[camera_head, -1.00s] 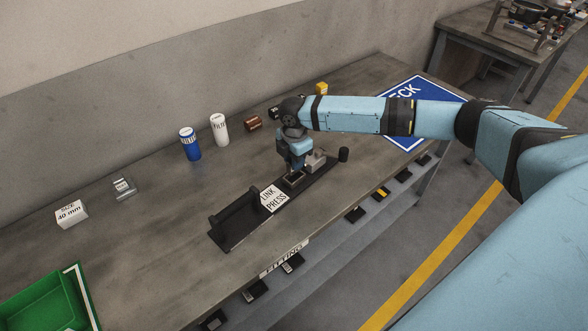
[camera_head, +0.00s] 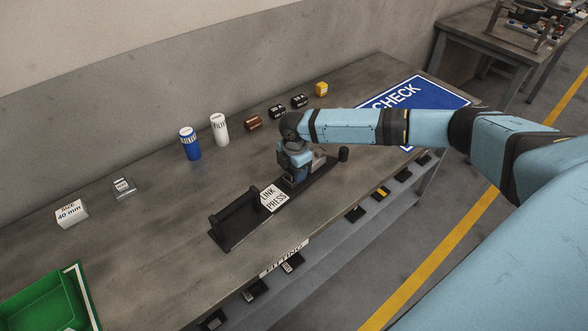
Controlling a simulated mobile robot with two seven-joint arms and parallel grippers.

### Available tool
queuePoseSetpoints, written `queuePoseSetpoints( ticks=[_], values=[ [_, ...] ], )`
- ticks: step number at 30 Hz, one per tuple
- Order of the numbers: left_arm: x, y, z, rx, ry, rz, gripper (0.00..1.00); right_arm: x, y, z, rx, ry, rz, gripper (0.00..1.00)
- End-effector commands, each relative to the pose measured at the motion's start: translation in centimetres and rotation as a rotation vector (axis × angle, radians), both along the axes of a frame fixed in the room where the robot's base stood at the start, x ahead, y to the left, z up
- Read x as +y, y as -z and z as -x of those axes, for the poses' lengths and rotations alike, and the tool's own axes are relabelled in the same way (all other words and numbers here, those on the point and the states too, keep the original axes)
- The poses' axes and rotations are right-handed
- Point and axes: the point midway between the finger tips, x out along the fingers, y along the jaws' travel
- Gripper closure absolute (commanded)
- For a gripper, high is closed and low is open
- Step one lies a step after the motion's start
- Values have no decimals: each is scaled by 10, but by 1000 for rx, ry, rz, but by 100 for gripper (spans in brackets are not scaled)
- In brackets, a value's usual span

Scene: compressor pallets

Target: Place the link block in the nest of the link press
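The link press (camera_head: 236,224) is a long dark base near the table's front edge, with a white label (camera_head: 274,198) reading "LINK PRESS", a raised bar on its left part and a short dark post (camera_head: 343,154) at its right end. My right gripper (camera_head: 297,177) is low over the press, just right of the label. The wrist and gripper cover the nest area, and the fingertips do not show clearly. I cannot make out a link block; anything between the fingers is hidden. My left gripper is not in view.
A blue can (camera_head: 190,144), a white can (camera_head: 219,130), a brown part (camera_head: 253,123) and small black parts stand behind the press. A labelled grey block (camera_head: 123,188), a white box (camera_head: 71,213) and a green tray (camera_head: 42,304) are left.

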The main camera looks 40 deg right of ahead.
Motion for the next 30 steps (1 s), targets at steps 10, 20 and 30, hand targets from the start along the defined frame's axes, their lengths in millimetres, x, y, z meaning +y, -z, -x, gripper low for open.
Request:
queuePoseSetpoints(
  ticks=[10,20,30],
  values=[
    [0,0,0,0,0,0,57,0,-34,-1,-3,0,-1,49],
    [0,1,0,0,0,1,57,0,-101,-1,-2,-1,0,49],
    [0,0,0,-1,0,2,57,0,-123,0,1,0,0,49]
  ],
)
